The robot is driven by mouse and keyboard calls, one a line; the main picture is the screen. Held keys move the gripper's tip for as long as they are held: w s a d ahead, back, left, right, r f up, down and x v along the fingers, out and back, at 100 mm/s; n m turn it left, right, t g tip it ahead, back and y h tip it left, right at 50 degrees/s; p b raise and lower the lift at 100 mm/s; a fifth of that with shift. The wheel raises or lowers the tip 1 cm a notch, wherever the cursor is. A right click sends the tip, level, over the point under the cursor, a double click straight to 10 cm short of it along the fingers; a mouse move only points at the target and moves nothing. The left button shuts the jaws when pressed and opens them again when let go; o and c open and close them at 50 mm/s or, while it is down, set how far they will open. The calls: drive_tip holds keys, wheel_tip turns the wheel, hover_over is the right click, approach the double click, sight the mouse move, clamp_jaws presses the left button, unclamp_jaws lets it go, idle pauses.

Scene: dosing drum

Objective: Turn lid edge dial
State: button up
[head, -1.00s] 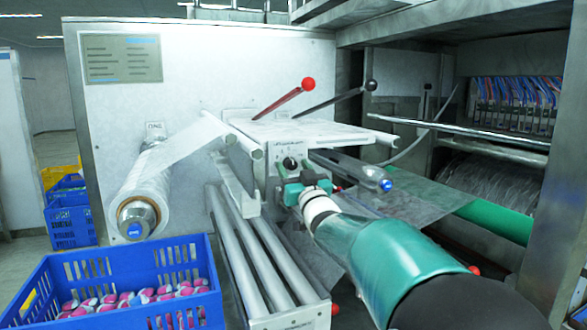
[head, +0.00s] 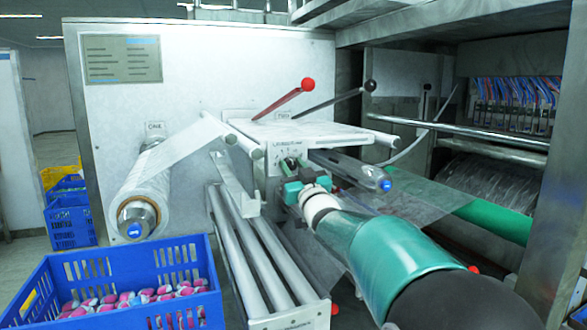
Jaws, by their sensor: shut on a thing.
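The dial (head: 291,161) is a small dark knob on the pale front plate (head: 273,160) under the edge of the flat lid (head: 312,132). My gripper (head: 292,168) reaches up to it from the lower right, and its green fingers are shut on the dial. The fingers and gripper body cover much of the dial, so its pointer setting cannot be read. Small marks show on the plate above it.
A red-knobbed lever (head: 290,100) and a black-knobbed lever (head: 340,101) rise above the lid. A film roll (head: 145,195) is at left, above a blue crate (head: 100,265) of small packs. Metal rollers (head: 262,262) and a blue-ended bar (head: 350,170) lie close to my arm.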

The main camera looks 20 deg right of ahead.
drive_tip(key=shift+n+g+y, duration=0.2)
drive_tip(key=shift+n+y, duration=0.65)
drive_tip(key=shift+n, duration=0.9)
drive_tip(key=shift+n+g+y, duration=0.2)
drive_tip(key=shift+n+y, duration=0.65)
drive_tip(key=shift+n, duration=0.9)
drive_tip(key=o, duration=1)
drive_tip(key=shift+c, duration=0.2)
drive_tip(key=shift+d, duration=0.1)
drive_tip(key=v, duration=1.3)
drive_tip(key=shift+s, duration=0.4)
drive_tip(key=shift+d, duration=0.1)
